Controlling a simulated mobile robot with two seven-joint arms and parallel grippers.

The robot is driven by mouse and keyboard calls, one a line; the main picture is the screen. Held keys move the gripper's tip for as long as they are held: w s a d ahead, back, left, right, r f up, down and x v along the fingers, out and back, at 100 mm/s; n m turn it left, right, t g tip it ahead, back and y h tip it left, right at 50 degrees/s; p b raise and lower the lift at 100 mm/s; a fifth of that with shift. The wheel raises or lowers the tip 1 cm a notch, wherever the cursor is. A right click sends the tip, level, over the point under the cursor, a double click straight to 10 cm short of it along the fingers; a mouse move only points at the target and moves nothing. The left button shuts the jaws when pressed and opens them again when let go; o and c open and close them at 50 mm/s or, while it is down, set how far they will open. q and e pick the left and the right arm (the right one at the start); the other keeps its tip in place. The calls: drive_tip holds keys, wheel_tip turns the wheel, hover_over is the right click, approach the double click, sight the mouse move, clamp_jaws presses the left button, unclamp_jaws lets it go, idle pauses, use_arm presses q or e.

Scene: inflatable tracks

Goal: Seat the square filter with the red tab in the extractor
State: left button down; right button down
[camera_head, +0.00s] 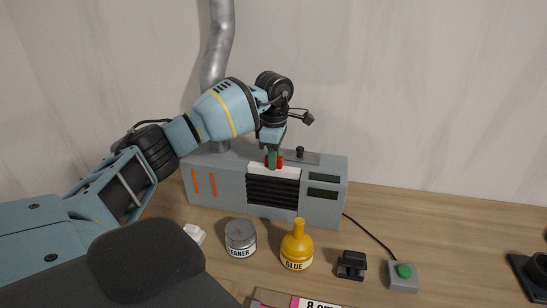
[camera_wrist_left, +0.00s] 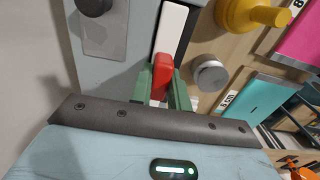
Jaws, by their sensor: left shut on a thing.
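The extractor (camera_head: 322,212) is a grey box at the back of the table, with a black louvred grille, orange stripes and dark panels. The filter (camera_head: 288,173) shows as a white strip at the extractor's top front edge, above the grille. It also shows in the left wrist view (camera_wrist_left: 171,32), lined up with a dark slot. Its red tab (camera_wrist_left: 162,75) is between the green fingers of my left gripper (camera_wrist_left: 162,88). In the head view my left gripper (camera_head: 273,158) reaches down from above, shut on the tab. How deep the filter sits is unclear. My right gripper is out of view.
A silver duct (camera_head: 217,50) rises behind the extractor. In front stand a cleaner tin (camera_head: 240,238), a yellow glue bottle (camera_head: 297,248), a black clip (camera_head: 351,265) and a green-button box (camera_head: 403,275) on a cable. The table at right is mostly clear.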

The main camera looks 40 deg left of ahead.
use_arm(q)
drive_tip(key=shift+f, duration=0.15)
drive_tip(key=c, duration=1.3)
unclamp_jaws()
drive_tip(key=shift+c, duration=0.2)
wheel_tip(320, 180, up, 12)
drive_tip(key=shift+r, duration=0.2)
drive_tip(key=shift+f, duration=0.1)
